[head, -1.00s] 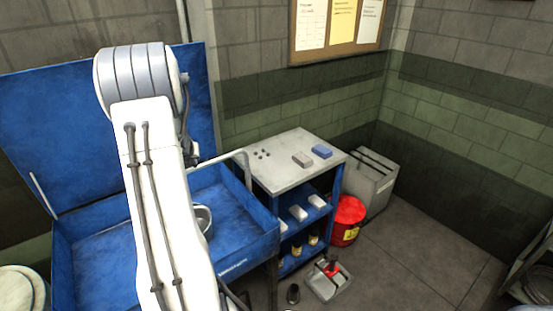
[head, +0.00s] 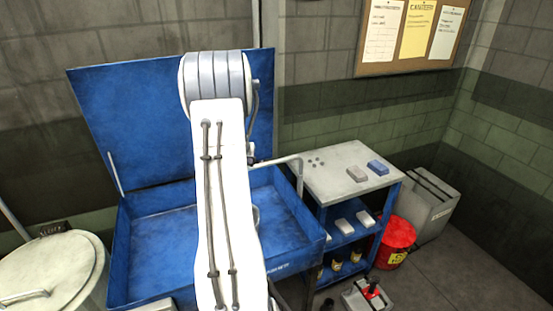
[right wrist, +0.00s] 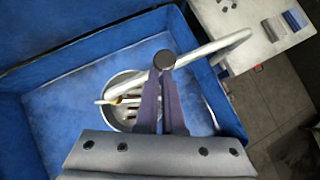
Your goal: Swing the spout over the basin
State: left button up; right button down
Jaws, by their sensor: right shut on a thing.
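The spout is a pale bent pipe (head: 285,161) rising at the right rim of the blue basin (head: 160,240) and reaching left over it. In the right wrist view the spout (right wrist: 215,48) runs from the upper right to my right gripper (right wrist: 164,72). The gripper's dark fingers are shut on the spout near a dark round end. In the head view my right arm hides most of the pot and the fingers. My left gripper is not in view.
A blue cart (head: 335,165) with a grey top stands right of the basin, holding small blocks. A red can (head: 396,240) and a grey box (head: 428,208) stand beyond it. A lidded round drum (head: 50,270) is at the left. The basin's raised lid (head: 130,110) stands behind.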

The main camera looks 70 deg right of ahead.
jog(key=s+a+f+p+v, duration=0.1)
jog(key=v, duration=1.2)
jog(key=shift+a+f+p, duration=0.3)
jog(key=shift+a+f, duration=0.05)
jog(key=shift+a, duration=0.05)
